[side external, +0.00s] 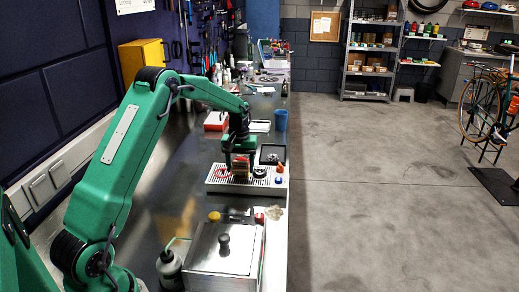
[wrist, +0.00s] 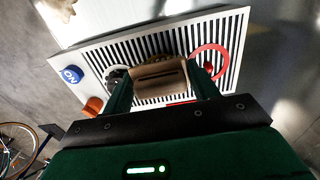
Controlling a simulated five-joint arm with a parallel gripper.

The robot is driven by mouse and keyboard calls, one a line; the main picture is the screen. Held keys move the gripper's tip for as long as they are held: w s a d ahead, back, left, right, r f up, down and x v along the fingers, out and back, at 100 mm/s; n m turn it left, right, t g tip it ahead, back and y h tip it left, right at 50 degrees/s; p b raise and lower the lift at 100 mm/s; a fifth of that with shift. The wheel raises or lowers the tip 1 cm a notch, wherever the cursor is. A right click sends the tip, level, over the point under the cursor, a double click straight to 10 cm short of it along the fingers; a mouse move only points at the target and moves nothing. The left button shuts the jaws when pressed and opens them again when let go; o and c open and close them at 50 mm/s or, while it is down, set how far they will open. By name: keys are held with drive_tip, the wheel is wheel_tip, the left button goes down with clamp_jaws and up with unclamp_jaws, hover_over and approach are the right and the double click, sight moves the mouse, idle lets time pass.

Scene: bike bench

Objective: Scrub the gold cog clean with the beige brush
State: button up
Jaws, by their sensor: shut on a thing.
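My gripper (wrist: 160,92) is shut on the beige brush (wrist: 160,76), which sits crosswise between the two green fingers. In the side view my gripper (side external: 239,166) is low over the white slatted tray (side external: 214,184), with the brush (side external: 241,171) under it. A strip of the gold cog (wrist: 158,57) shows just past the brush in the wrist view; the rest is hidden behind the brush. The brush is over the cog, but I cannot tell whether they touch. I cannot make out the cog in the side view.
The tray also holds a red ring (wrist: 221,58), a dark cog (wrist: 115,78), a blue ON button (wrist: 72,75) and an orange piece (wrist: 94,105). A steel box (side external: 212,262) and a bottle (side external: 170,270) stand nearer on the bench. A blue cup (side external: 280,121) stands beyond the tray.

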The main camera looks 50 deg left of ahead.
drive_tip(key=shift+w+a, duration=1.3)
drive_tip(key=shift+a, duration=0.05)
drive_tip(key=shift+d, duration=0.1)
idle(0.5)
drive_tip(key=shift+s+d, duration=1.35)
drive_tip(key=shift+s, duration=0.05)
drive_tip(key=shift+w+a, duration=0.1)
drive_tip(key=shift+w+a, duration=1.3)
drive_tip(key=shift+s+d, duration=0.1)
idle(0.8)
drive_tip(key=shift+s+d, duration=1.3)
